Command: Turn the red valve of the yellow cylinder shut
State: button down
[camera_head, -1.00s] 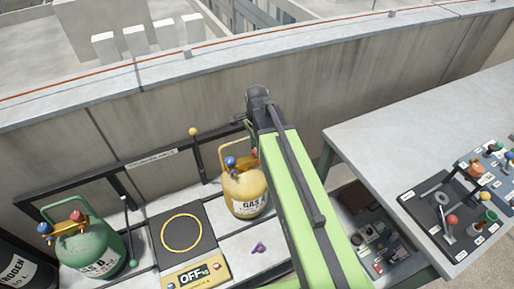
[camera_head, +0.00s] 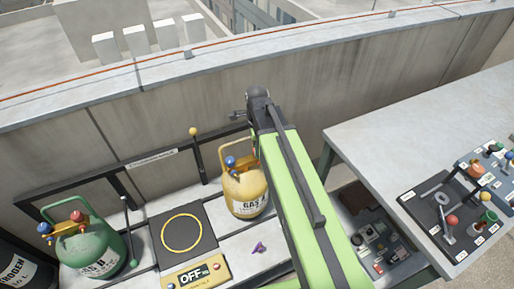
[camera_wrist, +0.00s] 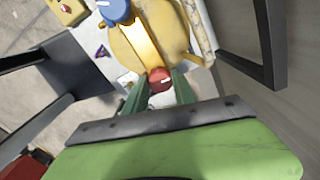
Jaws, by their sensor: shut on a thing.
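The yellow cylinder (camera_head: 245,196) stands upright on the light slatted shelf, partly behind my green arm. Its blue valve (camera_head: 231,162) is on the left of its top; it also shows in the wrist view (camera_wrist: 115,11). The red valve (camera_wrist: 160,80) lies between my fingertips in the wrist view and is mostly or wholly hidden by my arm in the head view. A small white mark shows on its top. My gripper (camera_wrist: 160,84) has its green fingers shut on the red valve.
A dark scale with a yellow ring (camera_head: 181,231) is left of the cylinder, with a green cylinder (camera_head: 92,250) beyond. A small purple piece (camera_head: 259,248) lies in front. A concrete wall (camera_head: 180,110) stands behind, and a grey table (camera_head: 400,130) is right.

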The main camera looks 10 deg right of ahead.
jog(key=c, duration=1)
grip_release()
jog(key=shift+c, duration=0.2)
notch_tip(320, 180, up, 17)
jog(key=p, duration=1.7)
jog(key=shift+r, duration=0.2)
